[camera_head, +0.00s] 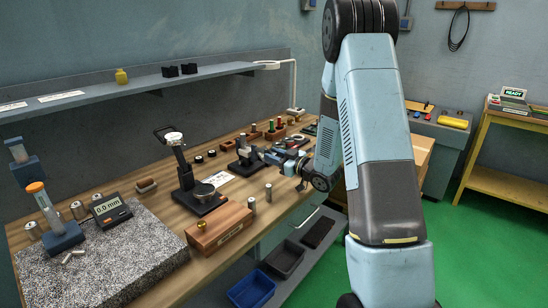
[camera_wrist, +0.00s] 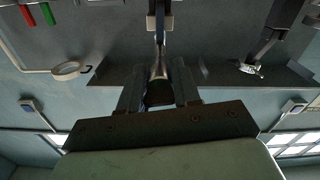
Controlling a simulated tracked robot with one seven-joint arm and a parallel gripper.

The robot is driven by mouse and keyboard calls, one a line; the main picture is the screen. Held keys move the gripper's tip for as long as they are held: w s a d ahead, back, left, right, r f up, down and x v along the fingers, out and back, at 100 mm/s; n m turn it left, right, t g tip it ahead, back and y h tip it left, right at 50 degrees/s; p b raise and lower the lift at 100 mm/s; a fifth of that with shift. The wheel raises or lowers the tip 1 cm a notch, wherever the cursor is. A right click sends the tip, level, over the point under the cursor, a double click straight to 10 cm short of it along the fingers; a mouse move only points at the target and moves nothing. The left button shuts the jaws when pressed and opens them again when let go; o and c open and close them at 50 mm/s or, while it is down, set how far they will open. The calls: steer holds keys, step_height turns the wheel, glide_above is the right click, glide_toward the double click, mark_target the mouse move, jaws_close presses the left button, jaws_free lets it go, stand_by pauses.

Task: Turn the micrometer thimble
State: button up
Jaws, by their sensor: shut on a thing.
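The micrometer (camera_head: 245,152) stands in a small dark stand on the wooden bench in the head view. My gripper (camera_head: 270,157) reaches in from the right, level with the micrometer, at its right end. In the wrist view the metal thimble (camera_wrist: 159,70) lies between the two dark fingers of my gripper (camera_wrist: 159,92), which are shut on it. The micrometer's body runs away from the thimble toward the top of the wrist view. The thimble's scale marks are too small to read, and my gripper hides much of the thimble in the head view.
A dial gauge stand (camera_head: 186,180) and a wooden block (camera_head: 219,229) stand left of the micrometer. A granite plate (camera_head: 105,262) with a digital readout (camera_head: 110,209) is at front left. Small metal cylinders (camera_head: 268,192) stand near the bench's front edge. A shelf (camera_head: 150,82) runs above.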

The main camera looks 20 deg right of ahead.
steer(key=n, duration=0.8)
steer(key=shift+s+a+f+n, duration=0.1)
steer(key=shift+f+n, duration=0.05)
steer(key=shift+n, duration=0.15)
steer(key=n, duration=0.4)
steer(key=shift+f, duration=0.1)
steer(key=shift+s+n, duration=0.1)
steer(key=shift+n, duration=1.8)
steer(key=shift+f, duration=0.1)
steer(key=o, duration=1.1)
steer(key=shift+c, duration=0.2)
